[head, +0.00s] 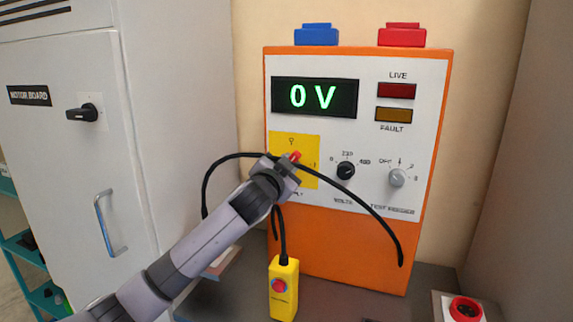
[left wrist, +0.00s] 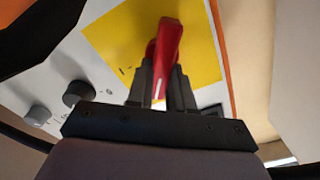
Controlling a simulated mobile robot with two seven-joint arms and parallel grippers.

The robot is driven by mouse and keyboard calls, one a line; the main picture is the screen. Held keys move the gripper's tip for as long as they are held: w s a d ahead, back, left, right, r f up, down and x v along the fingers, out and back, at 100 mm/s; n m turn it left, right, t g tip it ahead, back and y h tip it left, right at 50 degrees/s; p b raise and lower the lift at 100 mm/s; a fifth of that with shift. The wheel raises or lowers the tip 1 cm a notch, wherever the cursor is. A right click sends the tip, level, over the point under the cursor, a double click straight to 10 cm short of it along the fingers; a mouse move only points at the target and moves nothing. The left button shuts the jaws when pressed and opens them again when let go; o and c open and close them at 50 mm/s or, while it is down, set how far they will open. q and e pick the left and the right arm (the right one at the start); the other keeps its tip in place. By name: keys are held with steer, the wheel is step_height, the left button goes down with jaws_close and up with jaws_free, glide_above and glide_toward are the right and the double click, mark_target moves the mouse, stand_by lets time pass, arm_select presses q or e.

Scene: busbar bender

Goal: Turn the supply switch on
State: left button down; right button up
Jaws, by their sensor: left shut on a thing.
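The supply switch is a red handle (left wrist: 166,52) on a yellow plate (left wrist: 115,30) in the left wrist view. In the head view the red handle (head: 295,156) shows just past my gripper, on the yellow plate (head: 308,143) of the orange and white test panel (head: 335,235). My left gripper (left wrist: 161,85) is shut on the red handle, one finger on each side. It also shows in the head view (head: 288,164), where it hides part of the plate. The panel display (head: 315,97) reads 0 V. My right gripper is not in view.
A volts knob (head: 346,170) and a test feeder knob (head: 397,178) sit right of the switch. A black cable (head: 375,212) arches near my gripper. A grey motor board cabinet (head: 65,150) stands left.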

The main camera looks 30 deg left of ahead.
arm_select(q)
steer(key=m, duration=1)
steer(key=shift+w+d+f, duration=0.1)
steer(key=shift+d+f, duration=0.05)
steer(key=shift+f, duration=0.15)
steer(key=shift+m, duration=0.4)
steer(key=c, duration=1.1)
jaws_free()
steer(key=shift+o, duration=0.5)
steer(key=shift+f, duration=0.15)
steer(key=b+v, duration=0.1)
steer(key=v, duration=0.6)
